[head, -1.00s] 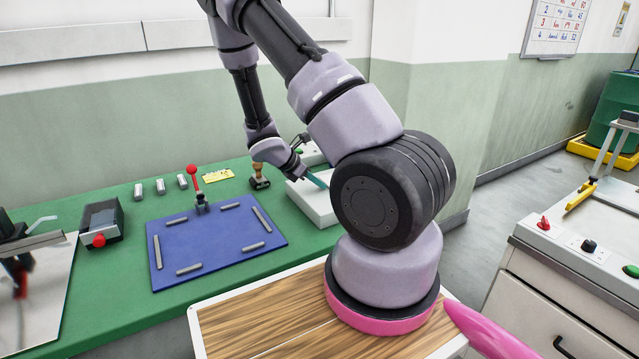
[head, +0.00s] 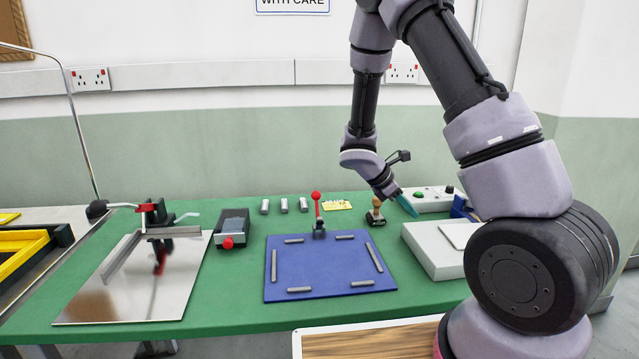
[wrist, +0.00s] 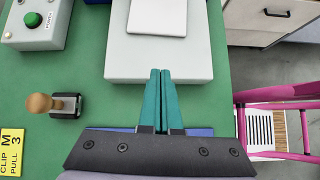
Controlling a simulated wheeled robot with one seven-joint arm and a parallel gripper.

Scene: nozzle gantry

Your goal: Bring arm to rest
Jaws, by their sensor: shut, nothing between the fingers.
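My gripper (head: 407,206) hangs over the back right of the green bench (head: 200,205), between a wooden-handled stamp and a pale grey box. In the wrist view its two teal fingers (wrist: 160,90) lie together with nothing between them. The fingertips appear over the near edge of the pale box (wrist: 200,62); I cannot tell how high above it. My arm reaches from the lower right, up and over to the bench.
Close by are the stamp (head: 375,212), a control box with a green button (head: 425,200) and a yellow card (head: 336,205). A blue board (head: 325,275) with grey bars and a red-knobbed clamp lies in front. A metal plate (head: 120,290) lies left.

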